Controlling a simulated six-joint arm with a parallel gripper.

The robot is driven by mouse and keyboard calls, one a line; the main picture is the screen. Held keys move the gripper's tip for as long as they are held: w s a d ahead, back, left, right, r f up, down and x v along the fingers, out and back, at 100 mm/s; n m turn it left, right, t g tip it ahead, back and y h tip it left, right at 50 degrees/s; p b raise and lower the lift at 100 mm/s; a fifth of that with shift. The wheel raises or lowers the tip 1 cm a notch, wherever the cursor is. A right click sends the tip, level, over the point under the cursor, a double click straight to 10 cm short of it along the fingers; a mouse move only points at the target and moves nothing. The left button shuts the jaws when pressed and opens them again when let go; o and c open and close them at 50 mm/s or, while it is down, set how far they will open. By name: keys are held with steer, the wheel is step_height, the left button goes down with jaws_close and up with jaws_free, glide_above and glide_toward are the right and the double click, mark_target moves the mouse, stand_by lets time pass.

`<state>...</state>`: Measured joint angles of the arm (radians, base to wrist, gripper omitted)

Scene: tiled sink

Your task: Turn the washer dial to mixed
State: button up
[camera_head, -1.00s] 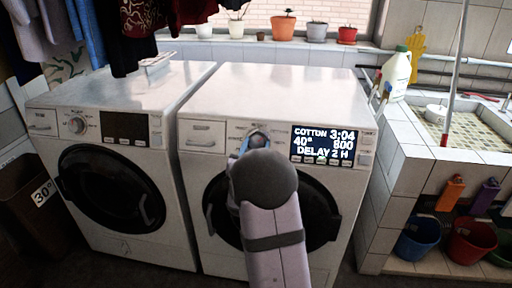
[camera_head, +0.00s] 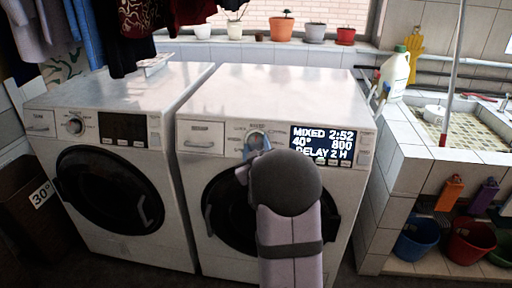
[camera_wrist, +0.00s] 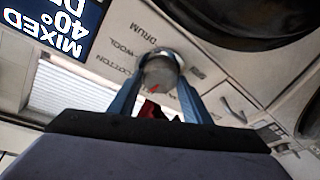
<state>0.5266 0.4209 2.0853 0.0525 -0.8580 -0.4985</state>
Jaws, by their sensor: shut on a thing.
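The right washer's dial (camera_wrist: 160,72) is a round silver knob with a red mark, between printed words such as COTTON, WOOL and DRUM in the wrist view. My gripper (camera_wrist: 160,80) is shut on the dial, with a blue finger on each side of it. In the head view my gripper (camera_head: 257,143) is at the dial, and my arm covers part of the door. The right washer's display (camera_head: 324,144) reads MIXED 2:52, 40°, 800, DELAY 2 H. The display (camera_wrist: 55,28) also shows MIXED, upside down, in the wrist view.
A second washer (camera_head: 100,250) stands at the left with a dark display. A tiled sink (camera_head: 405,180) is at the right, with a blue bucket (camera_head: 416,240) and a red bucket (camera_head: 470,243) below. Potted plants line the windowsill. Clothes hang at upper left.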

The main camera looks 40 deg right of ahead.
steer(key=shift+n, duration=0.5)
steer(key=o, duration=1)
steer(key=shift+o, duration=0.2)
steer(key=v, duration=0.7)
steer(key=shift+r+b, duration=0.15)
steer(key=shift+b, duration=0.25)
steer(key=shift+s, duration=0.15)
